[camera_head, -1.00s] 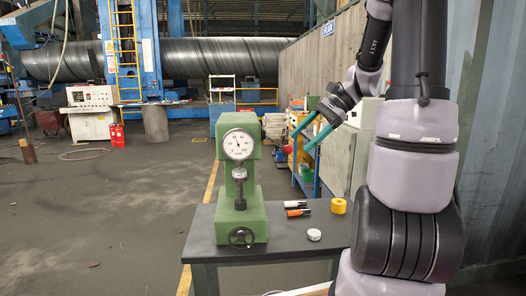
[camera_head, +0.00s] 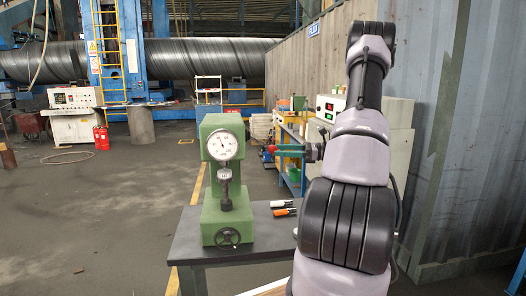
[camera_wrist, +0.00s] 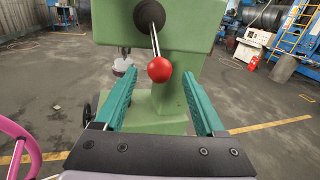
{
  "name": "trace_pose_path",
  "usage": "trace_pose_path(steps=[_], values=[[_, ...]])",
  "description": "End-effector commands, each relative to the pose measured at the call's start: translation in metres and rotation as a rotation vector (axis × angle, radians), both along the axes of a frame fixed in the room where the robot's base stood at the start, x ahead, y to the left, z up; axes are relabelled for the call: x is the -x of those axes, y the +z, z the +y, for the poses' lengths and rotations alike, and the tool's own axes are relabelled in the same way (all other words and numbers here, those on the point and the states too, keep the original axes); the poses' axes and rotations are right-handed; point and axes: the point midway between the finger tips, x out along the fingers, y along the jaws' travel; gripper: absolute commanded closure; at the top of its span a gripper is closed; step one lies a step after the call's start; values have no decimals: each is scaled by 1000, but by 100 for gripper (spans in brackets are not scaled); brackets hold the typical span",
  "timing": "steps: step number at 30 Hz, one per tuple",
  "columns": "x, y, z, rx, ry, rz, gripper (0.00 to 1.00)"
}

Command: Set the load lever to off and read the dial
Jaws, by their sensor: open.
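The green hardness tester (camera_head: 240,190) stands on the dark table. Its round white dial (camera_head: 223,145) faces me in the head view; the numbers are too small to read surely. The load lever (camera_wrist: 155,40) shows in the wrist view as a metal rod from a dark hub on the tester's side, ending in a red ball (camera_wrist: 159,69). My gripper (camera_wrist: 160,76) is open, its teal fingers on either side of the red ball with gaps. In the head view my gripper (camera_head: 292,150) is small and partly hidden, right of the tester.
The dark table (camera_head: 190,240) holds markers (camera_head: 284,207) right of the tester. A handwheel (camera_head: 228,238) is on the tester's front. A workbench with equipment and a container wall (camera_head: 430,150) stand behind and right of my arm. The floor left of the table is open.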

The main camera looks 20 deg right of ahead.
Motion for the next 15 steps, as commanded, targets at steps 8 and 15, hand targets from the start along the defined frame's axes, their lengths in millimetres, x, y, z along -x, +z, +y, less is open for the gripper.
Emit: trace_pose_path(steps=[8, 15], values=[[-25, 0, 44, 1, 4, 2, 28], [-34, 0, 58, 2, 2, 1, 28]])
